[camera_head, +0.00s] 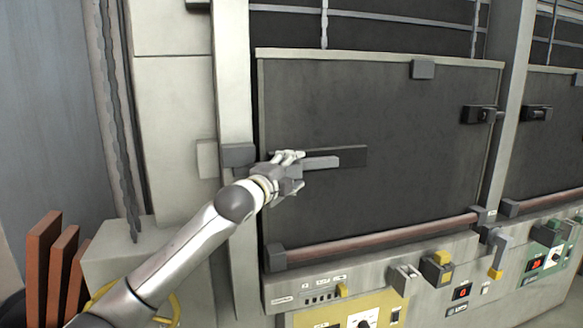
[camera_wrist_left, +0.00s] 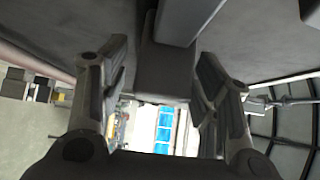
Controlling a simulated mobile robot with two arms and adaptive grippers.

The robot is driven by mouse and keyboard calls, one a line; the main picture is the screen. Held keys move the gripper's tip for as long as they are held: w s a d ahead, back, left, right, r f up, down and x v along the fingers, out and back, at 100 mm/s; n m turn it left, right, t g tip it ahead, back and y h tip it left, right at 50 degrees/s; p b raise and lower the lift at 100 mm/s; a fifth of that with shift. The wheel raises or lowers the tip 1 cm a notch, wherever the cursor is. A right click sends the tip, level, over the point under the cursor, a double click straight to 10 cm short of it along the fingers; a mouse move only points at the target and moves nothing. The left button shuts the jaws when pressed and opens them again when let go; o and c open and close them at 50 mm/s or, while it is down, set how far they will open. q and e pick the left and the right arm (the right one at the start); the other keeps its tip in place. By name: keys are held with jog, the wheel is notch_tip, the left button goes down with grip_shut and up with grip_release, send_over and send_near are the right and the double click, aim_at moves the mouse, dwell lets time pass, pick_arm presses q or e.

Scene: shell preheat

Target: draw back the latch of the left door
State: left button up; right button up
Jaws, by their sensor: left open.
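The left door (camera_head: 390,100) is a large dark panel in a pale frame, and it looks shut. A grey bar (camera_head: 325,162) lies level across its left part, in front of a darker plate (camera_head: 352,155); it looks like the latch. My left gripper (camera_head: 293,168) is open at the bar's left end. In the left wrist view, the fingers of my left gripper (camera_wrist_left: 160,62) stand on either side of a dark grey block (camera_wrist_left: 165,75), with a paler bar (camera_wrist_left: 188,18) beyond. I cannot tell whether they touch it. My right gripper is not in view.
A grey block (camera_head: 238,155) sits on the post left of the door. A small dark fitting (camera_head: 480,114) is at the door's right edge. A reddish rail (camera_head: 380,238) runs below, above a control panel (camera_head: 350,312). Red-brown slabs (camera_head: 42,265) stand at lower left.

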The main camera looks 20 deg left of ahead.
aim_at(323, 164)
pick_arm(q)
jog(key=shift+w, duration=0.1)
jog(key=shift+c, duration=0.2)
grip_shut()
jog(key=w+d, duration=0.1)
jog(key=d, duration=0.1)
jog(key=w+d+p, duration=0.2)
jog(key=d, duration=0.1)
jog(key=shift+w+d, duration=0.35)
jog(key=shift+c, duration=1.6)
grip_release()
jog(key=o, duration=0.4)
jog(key=shift+w+d, duration=0.15)
jog(key=shift+c, duration=0.2)
jog(key=shift+s, duration=0.2)
